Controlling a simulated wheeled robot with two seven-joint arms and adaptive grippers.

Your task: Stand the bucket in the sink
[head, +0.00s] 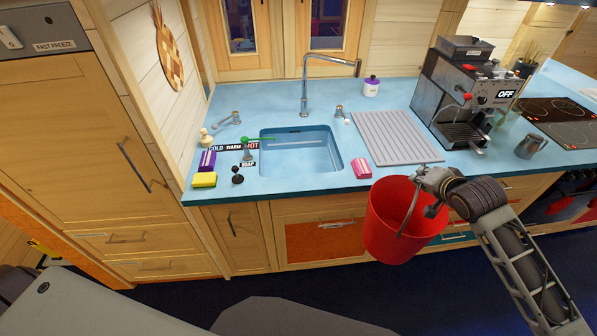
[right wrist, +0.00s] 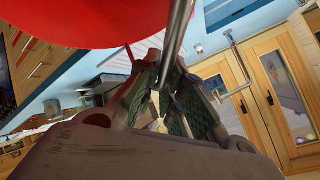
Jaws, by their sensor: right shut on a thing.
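A red bucket (head: 388,222) with a metal handle hangs in front of the counter, to the right of and nearer than the sink. My right gripper (head: 432,196) is shut on the bucket's handle at the bucket's right side. The right wrist view shows the gripper's fingers (right wrist: 168,105) around the metal handle (right wrist: 180,35), with the bucket's red wall (right wrist: 70,35) at upper left. The sink (head: 300,152) is a blue basin set in the counter, and it looks empty. My left gripper is not in view.
A tall faucet (head: 305,85) stands behind the sink. A ribbed drainboard (head: 395,138) and a pink sponge-like block (head: 362,168) are at its right. A yellow sponge (head: 204,180) and small bottles stand at left. A coffee machine (head: 455,105) stands farther right.

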